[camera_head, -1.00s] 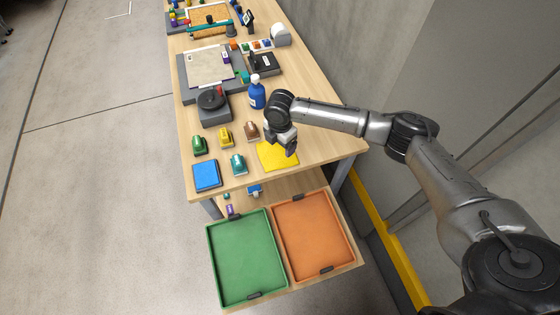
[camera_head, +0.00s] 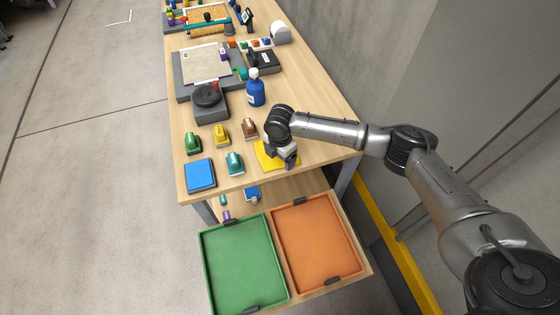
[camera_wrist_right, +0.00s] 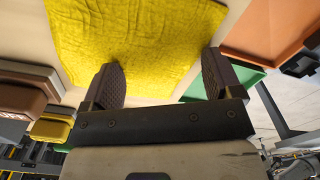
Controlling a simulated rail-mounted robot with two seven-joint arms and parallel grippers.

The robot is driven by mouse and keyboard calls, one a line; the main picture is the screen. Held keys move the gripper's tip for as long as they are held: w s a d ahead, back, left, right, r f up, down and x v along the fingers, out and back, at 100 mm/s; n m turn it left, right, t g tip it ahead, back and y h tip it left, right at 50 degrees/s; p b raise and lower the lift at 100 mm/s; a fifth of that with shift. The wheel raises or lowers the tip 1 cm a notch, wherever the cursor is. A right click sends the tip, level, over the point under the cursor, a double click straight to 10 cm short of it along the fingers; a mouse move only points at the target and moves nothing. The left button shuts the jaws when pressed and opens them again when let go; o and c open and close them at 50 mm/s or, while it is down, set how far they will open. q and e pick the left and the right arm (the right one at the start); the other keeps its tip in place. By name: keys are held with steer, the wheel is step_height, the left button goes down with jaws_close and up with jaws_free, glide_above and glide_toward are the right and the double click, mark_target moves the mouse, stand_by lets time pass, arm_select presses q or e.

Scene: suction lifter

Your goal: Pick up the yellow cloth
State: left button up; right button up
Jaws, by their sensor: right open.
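The yellow cloth (camera_head: 265,156) lies flat near the front right corner of the wooden table, partly hidden by my right gripper. It also fills the upper middle of the right wrist view (camera_wrist_right: 140,42). My right gripper (camera_head: 287,161) is over the cloth in the head view. In the right wrist view its two dark fingers (camera_wrist_right: 162,82) are spread apart with nothing between them, and their tips overlap the cloth's near part. I cannot tell whether they touch it. My left gripper is not in view.
Left of the cloth are a teal clip-like object (camera_head: 235,163), a yellow one (camera_head: 221,135), a brown one (camera_head: 250,128) and a blue pad (camera_head: 200,175). A blue bottle (camera_head: 255,92) stands behind. Green (camera_head: 205,262) and orange (camera_head: 318,203) trays sit lower, in front.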

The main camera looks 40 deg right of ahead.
steer(key=shift+f, duration=0.2)
steer(key=c, duration=0.5)
steer(key=c, duration=0.7)
steer(key=shift+c, duration=1.1)
steer(key=shift+c, duration=0.5)
steer(key=shift+r, duration=0.1)
jaws_close()
step_height(320, 180, up, 12)
steer(key=p, duration=1.3)
